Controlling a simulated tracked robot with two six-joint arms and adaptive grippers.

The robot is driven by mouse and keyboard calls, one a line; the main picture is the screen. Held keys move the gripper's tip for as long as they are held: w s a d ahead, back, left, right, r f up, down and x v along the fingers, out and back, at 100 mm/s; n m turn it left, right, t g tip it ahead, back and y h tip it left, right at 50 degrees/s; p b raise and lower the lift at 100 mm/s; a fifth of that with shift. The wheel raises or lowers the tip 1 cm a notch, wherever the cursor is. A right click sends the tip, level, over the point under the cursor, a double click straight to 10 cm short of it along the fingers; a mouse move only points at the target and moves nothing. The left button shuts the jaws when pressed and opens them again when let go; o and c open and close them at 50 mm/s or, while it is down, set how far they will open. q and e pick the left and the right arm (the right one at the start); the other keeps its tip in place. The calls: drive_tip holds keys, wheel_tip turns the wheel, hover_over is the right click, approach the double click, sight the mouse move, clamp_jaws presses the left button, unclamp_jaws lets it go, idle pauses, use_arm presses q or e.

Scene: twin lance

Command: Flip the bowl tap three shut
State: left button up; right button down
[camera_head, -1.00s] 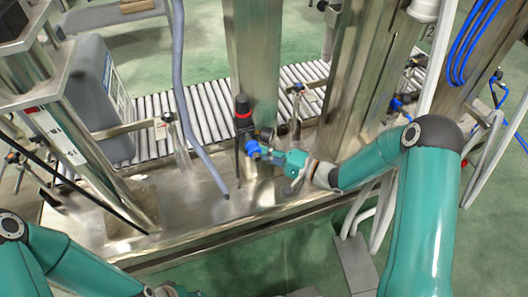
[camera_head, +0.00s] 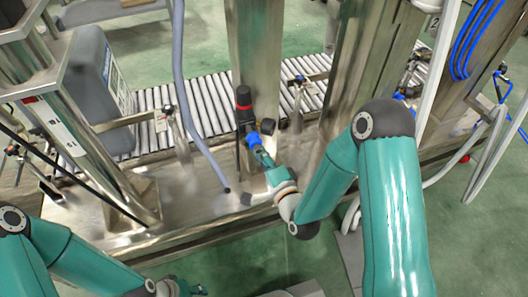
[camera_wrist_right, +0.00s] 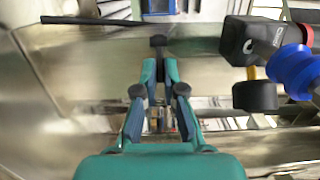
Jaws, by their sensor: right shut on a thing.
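A black upright unit with a red band (camera_head: 243,108) stands against the steel post in the head view, with blue fittings (camera_head: 253,139) and a round dark gauge (camera_head: 283,124) at its lower end. My right gripper (camera_head: 260,153) is just below the blue fittings. In the right wrist view its fingers (camera_wrist_right: 158,48) close together on a small dark piece, which I take to be the tap's handle; its shape is mostly hidden. The gauge (camera_wrist_right: 256,96) and a blue coupling (camera_wrist_right: 295,70) are to the right. My left gripper (camera_head: 187,289) is at the bottom edge, small and partly cut off.
A roller conveyor (camera_head: 205,105) runs behind the steel bench (camera_head: 180,200). A grey hose (camera_head: 181,95) hangs left of the unit. A grey canister (camera_head: 92,75) stands at the left. Steel posts (camera_head: 255,45) rise close by.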

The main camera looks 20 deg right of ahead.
drive_tip(key=shift+s+a+f+m+g+h+b, duration=0.1)
drive_tip(key=shift+a+m+g+h+b, duration=0.65)
drive_tip(key=shift+m+h+b, duration=1.2)
drive_tip(key=shift+s+a+f+m+g+h+b, duration=0.1)
drive_tip(key=shift+a+m+g+h+b, duration=0.45)
drive_tip(key=shift+m+h, duration=1.65)
drive_tip(key=shift+s+a+m+g+h+b, duration=0.1)
drive_tip(key=shift+a+m+g+h+b, duration=0.8)
drive_tip(key=shift+h, duration=2.25)
drive_tip(key=shift+d, duration=0.1)
drive_tip(key=shift+r+m+h, duration=0.1)
drive_tip(key=shift+m+h, duration=0.15)
drive_tip(key=shift+h, duration=0.05)
drive_tip(key=c, duration=1.6)
unclamp_jaws()
drive_tip(key=shift+o, duration=0.2)
